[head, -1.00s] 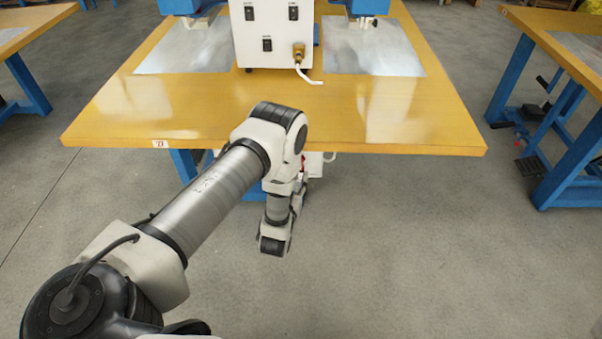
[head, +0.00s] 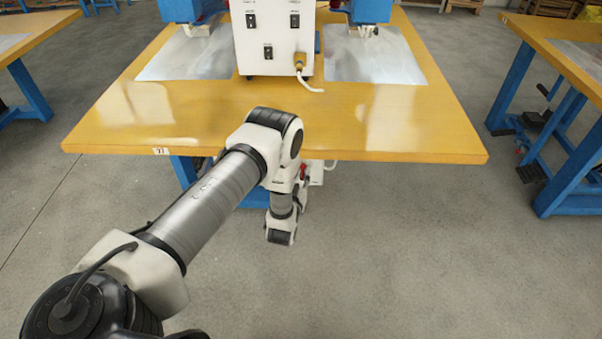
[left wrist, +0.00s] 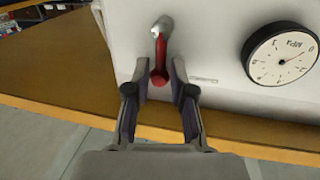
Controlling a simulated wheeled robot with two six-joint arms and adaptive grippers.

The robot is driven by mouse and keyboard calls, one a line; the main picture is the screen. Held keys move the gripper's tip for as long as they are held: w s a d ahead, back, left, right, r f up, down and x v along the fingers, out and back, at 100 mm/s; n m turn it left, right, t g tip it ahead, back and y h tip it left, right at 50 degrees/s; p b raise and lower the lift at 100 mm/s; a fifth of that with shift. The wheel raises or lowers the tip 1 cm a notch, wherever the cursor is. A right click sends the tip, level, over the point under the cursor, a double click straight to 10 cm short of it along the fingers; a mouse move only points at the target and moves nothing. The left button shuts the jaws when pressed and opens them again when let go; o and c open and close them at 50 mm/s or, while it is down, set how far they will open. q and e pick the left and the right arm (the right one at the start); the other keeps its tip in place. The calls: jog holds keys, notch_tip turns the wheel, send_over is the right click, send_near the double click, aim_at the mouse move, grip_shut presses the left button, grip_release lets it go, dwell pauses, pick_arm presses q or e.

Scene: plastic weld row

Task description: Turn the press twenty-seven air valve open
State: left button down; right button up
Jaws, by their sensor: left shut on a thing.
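The air valve's red handle (left wrist: 160,58) shows in the left wrist view, on a silver fitting at the front of a white panel (left wrist: 213,55). My left gripper (left wrist: 160,78) has one finger on each side of the handle and is shut on it. A round pressure gauge (left wrist: 280,55) is to the right of the valve. My right gripper is not in view.
The yellow table (head: 400,130) with a numbered label (head: 161,151) stands above the valve. A white control box (head: 285,40) with a hose and two metal plates are on it. Other blue-legged tables stand left and right. The floor in front is clear.

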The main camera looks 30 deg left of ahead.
aim_at(316, 176)
pick_arm(q)
jog(key=shift+d+m, duration=0.1)
jog(key=shift+m, duration=0.2)
jog(key=m, duration=0.2)
jog(key=d+m+g, duration=0.1)
jog(key=w+d+m, duration=0.1)
jog(key=m, duration=0.1)
jog(key=shift+w+f+m, duration=0.1)
jog(key=shift+f+m, duration=0.1)
jog(key=shift+m, duration=0.1)
jog(key=shift+w+d+f+m+g, duration=0.15)
jog(key=shift+f+m+g, duration=0.1)
jog(key=shift+m, duration=0.35)
jog(key=shift+w+d+f+m+g, duration=0.15)
jog(key=shift+m+g, duration=0.1)
jog(key=shift+m, duration=0.35)
jog(key=m, duration=0.2)
jog(key=d+f+m+g+y+b, duration=0.1)
jog(key=shift+w+f+m, duration=0.15)
jog(key=shift+w+m, duration=0.05)
jog(key=shift+m, duration=0.2)
jog(key=shift+d+f+m+g+y+b, duration=0.15)
jog(key=shift+f+m+y+b, duration=0.3)
jog(key=shift+m, duration=0.45)
jog(key=shift+a+f+m+g+y+b, duration=0.15)
jog(key=shift+f+m+b, duration=0.1)
jog(key=shift+m+b, duration=0.55)
jog(key=shift+d, duration=0.1)
